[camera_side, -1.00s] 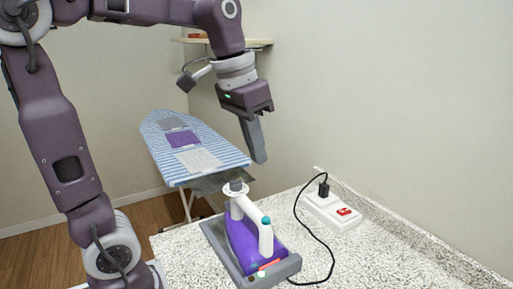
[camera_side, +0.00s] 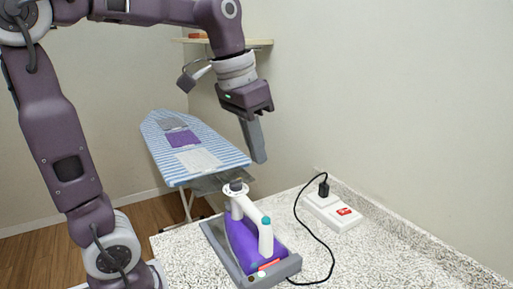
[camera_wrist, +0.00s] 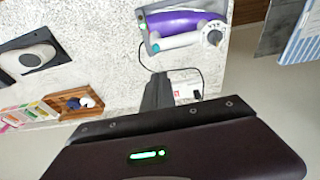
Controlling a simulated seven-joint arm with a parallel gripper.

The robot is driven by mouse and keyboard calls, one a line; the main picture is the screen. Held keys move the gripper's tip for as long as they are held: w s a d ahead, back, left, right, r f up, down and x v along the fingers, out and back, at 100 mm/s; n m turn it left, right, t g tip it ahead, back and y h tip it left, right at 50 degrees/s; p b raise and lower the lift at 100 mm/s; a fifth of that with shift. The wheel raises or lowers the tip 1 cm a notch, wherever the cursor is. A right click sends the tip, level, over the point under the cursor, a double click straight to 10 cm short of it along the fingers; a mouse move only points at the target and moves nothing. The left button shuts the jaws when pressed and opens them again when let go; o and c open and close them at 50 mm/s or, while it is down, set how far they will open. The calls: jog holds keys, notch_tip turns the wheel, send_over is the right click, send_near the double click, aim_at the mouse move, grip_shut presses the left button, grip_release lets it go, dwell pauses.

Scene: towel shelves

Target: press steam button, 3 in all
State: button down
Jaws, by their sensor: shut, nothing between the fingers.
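A purple iron (camera_side: 242,243) with a white handle rests in a grey tray (camera_side: 213,238) on the speckled counter. A teal button (camera_side: 266,221) sits at the near end of the handle, and a grey-topped white dial (camera_side: 236,187) is at the far end. Which part is the steam button is not labelled. My gripper (camera_side: 260,161) is shut and empty, pointing down in the air above the iron, apart from it. In the wrist view the iron (camera_wrist: 180,22) lies beyond my shut gripper (camera_wrist: 157,76).
A black cord runs from the iron to a white power strip (camera_side: 325,212) with a red switch. A striped ironing board (camera_side: 158,128) with folded cloths stands behind. The wrist view shows a wooden box (camera_wrist: 76,105) and a dark tray (camera_wrist: 12,64) on the counter.

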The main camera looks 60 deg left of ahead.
aim_at(266, 220)
dwell(0.3)
jog(key=f+m+t, duration=0.1)
jog(key=m+t, duration=0.1)
jog(key=m, duration=0.6)
jog(key=d+f+m+t+y, duration=0.1)
jog(key=m+t, duration=0.1)
jog(key=m, duration=0.6)
jog(key=m+t+y, duration=0.1)
jog(key=m+t, duration=0.1)
jog(key=m, duration=0.6)
jog(key=shift+w+d+f+m, duration=0.15)
jog(key=shift+w+f+m, duration=0.15)
jog(key=shift+f+m, duration=0.1)
jog(key=shift+f, duration=0.1)
jog(key=shift+f, duration=4.3)
jog(key=shift+f, duration=0.4)
